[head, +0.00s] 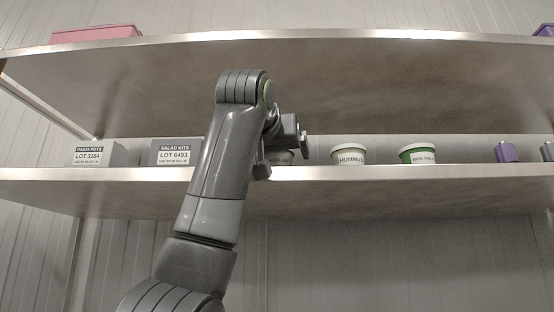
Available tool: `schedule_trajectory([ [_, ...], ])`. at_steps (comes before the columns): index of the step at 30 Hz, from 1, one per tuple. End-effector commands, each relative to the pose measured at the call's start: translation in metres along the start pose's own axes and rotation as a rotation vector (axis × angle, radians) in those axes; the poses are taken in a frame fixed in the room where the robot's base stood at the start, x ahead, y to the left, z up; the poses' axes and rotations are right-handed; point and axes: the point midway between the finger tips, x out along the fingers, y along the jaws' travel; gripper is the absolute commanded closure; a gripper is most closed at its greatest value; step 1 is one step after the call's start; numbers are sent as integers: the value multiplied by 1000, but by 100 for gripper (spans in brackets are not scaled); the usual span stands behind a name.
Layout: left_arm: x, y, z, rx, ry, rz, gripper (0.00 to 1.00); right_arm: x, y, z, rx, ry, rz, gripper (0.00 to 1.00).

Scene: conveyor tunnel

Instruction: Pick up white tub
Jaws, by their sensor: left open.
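A white tub labelled HUMMUS (348,155) stands upright on the lower shelf, right of the picture's middle. My left gripper (284,152) is open at the front of that shelf, to the left of the white tub and apart from it. My left arm rises from the bottom left and hides part of the shelf. A dark labelled item (279,158) shows partly behind the gripper; I cannot tell its full shape. My right gripper is not in view.
A green tub with a white label (418,155) stands right of the white tub. Grey boxes marked PASTA POTS (98,154) and SALAD KITS (176,153) stand left. A purple item (506,152) is far right. The upper shelf (400,38) hangs overhead.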

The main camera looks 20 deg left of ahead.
Motion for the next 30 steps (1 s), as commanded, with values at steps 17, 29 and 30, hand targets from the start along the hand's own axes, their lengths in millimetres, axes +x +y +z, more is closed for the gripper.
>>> schedule_trajectory([
  [17,2,0,0,0,2,1,53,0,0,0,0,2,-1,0],
  [29,1,0,-5,0,3,1,62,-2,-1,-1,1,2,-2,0],
  [30,1,0,-7,0,3,1,62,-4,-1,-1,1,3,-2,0],
])
